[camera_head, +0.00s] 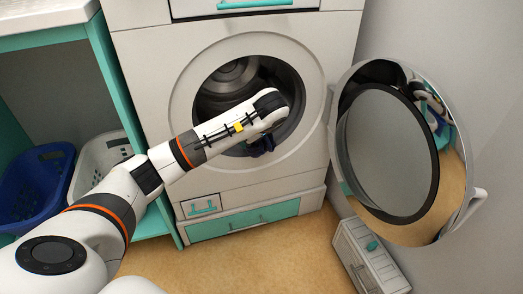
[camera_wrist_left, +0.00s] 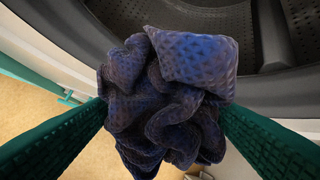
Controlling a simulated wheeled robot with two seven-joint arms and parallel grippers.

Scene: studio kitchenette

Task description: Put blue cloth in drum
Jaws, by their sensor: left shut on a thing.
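The blue cloth (camera_wrist_left: 165,110) is crumpled and dark blue, held between the two green fingers of my left gripper (camera_wrist_left: 165,118) in the left wrist view. In the head view only a small part of the cloth (camera_head: 262,146) shows below my left wrist. The drum (camera_head: 225,88) of the white washing machine (camera_head: 150,70) is open and dark inside. My left arm reaches across to the drum opening, and its hand hides part of it. In the wrist view the drum's perforated wall (camera_wrist_left: 220,22) lies behind the cloth. My right gripper is not in view.
The round washer door (camera_head: 390,160) stands swung open on the right. A blue basket (camera_head: 38,185) and a white basket (camera_head: 98,160) stand on the left under a counter (camera_head: 40,14). A small white cabinet (camera_head: 368,258) is on the floor at the lower right.

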